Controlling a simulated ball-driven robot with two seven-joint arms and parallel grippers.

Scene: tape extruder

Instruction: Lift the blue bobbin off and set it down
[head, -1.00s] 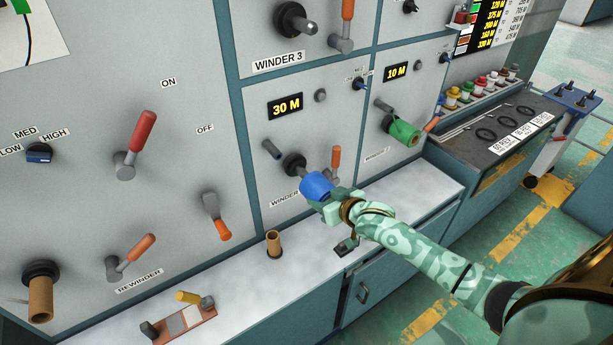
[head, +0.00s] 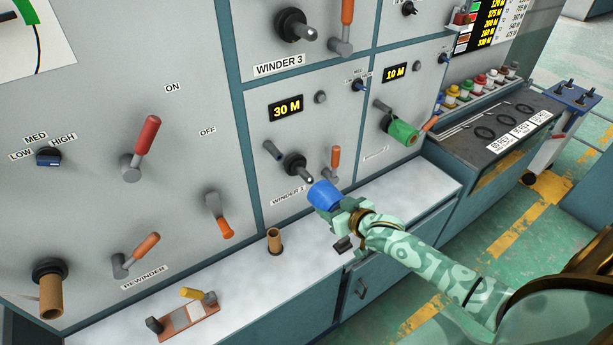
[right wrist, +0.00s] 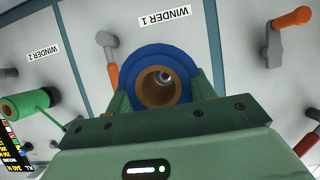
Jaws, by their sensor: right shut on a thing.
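The blue bobbin (head: 324,194) is clear of the Winder 1 spindle (head: 297,166), just in front of its bare tip. My right gripper (head: 340,208) is shut on the bobbin and holds it above the white ledge. In the right wrist view the blue bobbin (right wrist: 140,62) sits between the two fingers of my right gripper (right wrist: 163,88). Its brown core faces the camera, and the spindle tip shows through the hole. My left gripper is not in view.
The white ledge (head: 365,205) runs below the winders. A bare brown core (head: 274,240) stands on it, with a small splicing block (head: 187,322) to the left. A green bobbin (head: 404,132) is on the spindle to the right. Orange levers (head: 335,158) stick out nearby.

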